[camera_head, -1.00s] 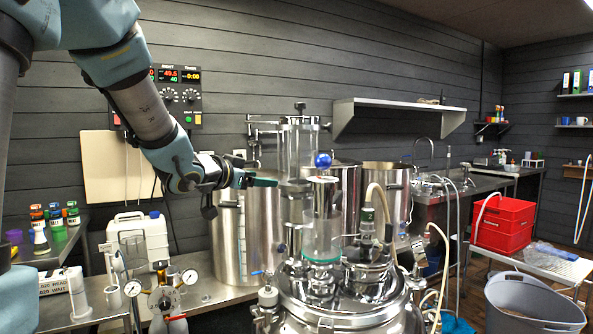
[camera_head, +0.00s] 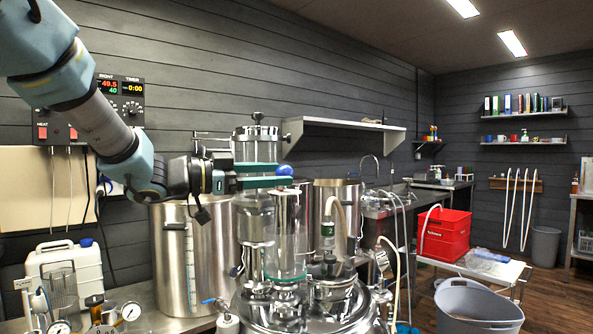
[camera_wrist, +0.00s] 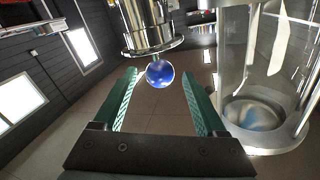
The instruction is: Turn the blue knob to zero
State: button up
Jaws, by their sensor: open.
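The blue ball-shaped knob (camera_head: 284,169) is above the steel kettle, beside a clear glass cylinder, in the head view. In the wrist view the blue knob (camera_wrist: 159,73) hangs under a shiny metal flange, at the gap between the fingertips. My gripper (camera_head: 281,175) has green fingers, spread apart and pointing right at the knob. The wrist view shows my gripper (camera_wrist: 159,80) open, with one finger on each side of the knob's line. I cannot tell whether either finger touches it. No zero mark or scale is visible on it.
A clear glass cylinder (camera_wrist: 250,70) stands close to the right finger. The steel kettle lid (camera_head: 300,305) with fittings lies below. Tall steel pots (camera_head: 180,255) stand behind. A control panel (camera_head: 118,100) with dials is on the wall. A red crate (camera_head: 446,235) is at right.

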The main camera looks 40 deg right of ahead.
aim_at(298, 191)
jog(key=p+x, duration=0.1)
jog(key=x, duration=0.5)
jog(key=shift+c, duration=0.2)
grip_shut()
dwell(0.4)
